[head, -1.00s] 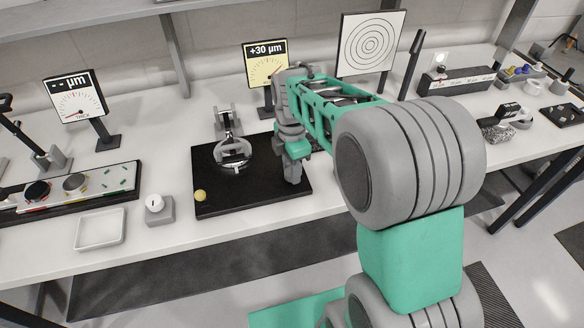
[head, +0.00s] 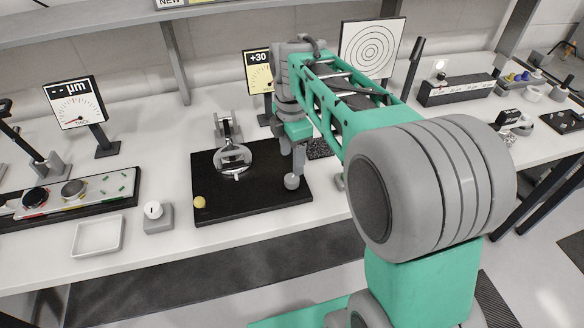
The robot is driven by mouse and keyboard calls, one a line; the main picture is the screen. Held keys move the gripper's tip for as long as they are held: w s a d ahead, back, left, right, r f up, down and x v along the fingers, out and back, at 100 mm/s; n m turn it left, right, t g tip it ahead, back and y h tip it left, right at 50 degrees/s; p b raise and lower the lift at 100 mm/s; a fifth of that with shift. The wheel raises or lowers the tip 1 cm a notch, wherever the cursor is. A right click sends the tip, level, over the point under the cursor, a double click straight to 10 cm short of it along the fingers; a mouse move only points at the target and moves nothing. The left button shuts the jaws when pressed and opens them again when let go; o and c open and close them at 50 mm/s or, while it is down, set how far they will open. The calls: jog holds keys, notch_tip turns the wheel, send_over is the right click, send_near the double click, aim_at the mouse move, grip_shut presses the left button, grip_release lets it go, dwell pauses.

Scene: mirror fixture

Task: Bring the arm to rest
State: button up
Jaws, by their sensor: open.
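My green and grey arm reaches over the bench from the right. My gripper (head: 297,160) points down over the right part of the black board (head: 250,205), small and partly hidden by its own wrist; its jaws are open, and I see nothing held. A grey knob (head: 291,181) stands on the board just below the gripper; whether they touch I cannot tell. A round mirror (head: 233,160) in its mount is on the board, left of and apart from the gripper.
A yellow ball (head: 199,202) is at the board's front left corner. A dial sign (head: 258,72) reading +30 and a ringed target (head: 371,48) stand behind. A white tray (head: 98,236) and a small grey block with a white knob (head: 154,210) are at left.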

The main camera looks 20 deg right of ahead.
jog(key=shift+r, duration=0.25)
jog(key=shift+s+m, duration=0.35)
jog(key=shift+m, duration=0.15)
jog(key=s+f+m+t, duration=0.2)
jog(key=s+m+t, duration=0.1)
jog(key=s+m, duration=1)
jog(key=m, duration=0.5)
jog(key=shift+f+m+t, duration=0.25)
jog(key=shift+m+t, duration=0.05)
dwell(0.3)
